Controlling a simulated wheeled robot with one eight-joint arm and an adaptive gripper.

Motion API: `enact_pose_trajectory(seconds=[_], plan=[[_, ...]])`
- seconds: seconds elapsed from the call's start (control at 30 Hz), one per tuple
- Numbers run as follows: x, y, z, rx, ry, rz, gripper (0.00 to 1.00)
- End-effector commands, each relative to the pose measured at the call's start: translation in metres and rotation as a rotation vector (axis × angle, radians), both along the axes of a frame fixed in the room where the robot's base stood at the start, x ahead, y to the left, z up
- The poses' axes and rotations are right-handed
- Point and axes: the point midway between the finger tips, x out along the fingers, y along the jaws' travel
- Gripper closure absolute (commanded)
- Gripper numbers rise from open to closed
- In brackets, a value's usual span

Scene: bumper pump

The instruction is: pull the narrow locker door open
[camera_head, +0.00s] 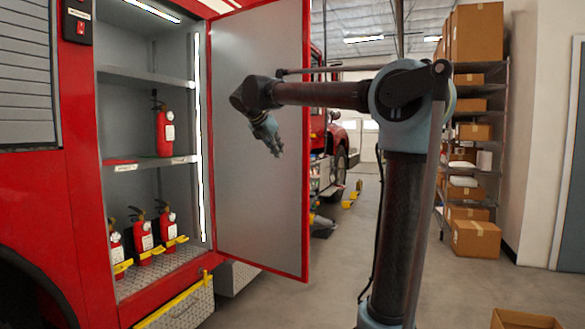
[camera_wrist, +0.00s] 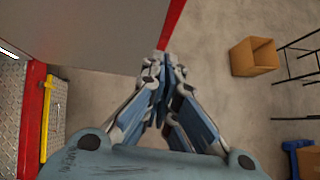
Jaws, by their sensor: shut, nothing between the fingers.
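The narrow locker door (camera_head: 255,130) is a grey panel with a red edge, and it stands swung wide open to the right of the locker (camera_head: 150,160) in the head view. In the wrist view the door (camera_wrist: 110,35) fills the upper left, with its red edge near the top middle. My gripper (camera_head: 274,145) shows in front of the door's inner face in the head view. In the wrist view my gripper's blue fingers (camera_wrist: 163,85) are together with nothing between them. I cannot tell whether they touch the door.
Several red fire extinguishers (camera_head: 165,130) stand on the locker's shelves. A yellow-edged step (camera_head: 180,303) juts out below. A shelf rack with boxes (camera_head: 470,160) stands at right, and an open cardboard box (camera_wrist: 254,56) sits on the floor. Floor between is clear.

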Motion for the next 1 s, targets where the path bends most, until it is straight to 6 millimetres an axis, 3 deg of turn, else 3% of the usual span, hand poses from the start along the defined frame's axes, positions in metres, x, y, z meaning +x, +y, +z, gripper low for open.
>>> enact_pose_trajectory(seconds=[0.23,0.7,1.0], plan=[[0.013,-0.005,-0.012,-0.009,0.001,0.009,1.00],[0.060,-0.039,-0.070,-0.008,0.001,0.007,1.00],[0.087,-0.058,-0.069,-0.008,0.002,0.007,1.00]])
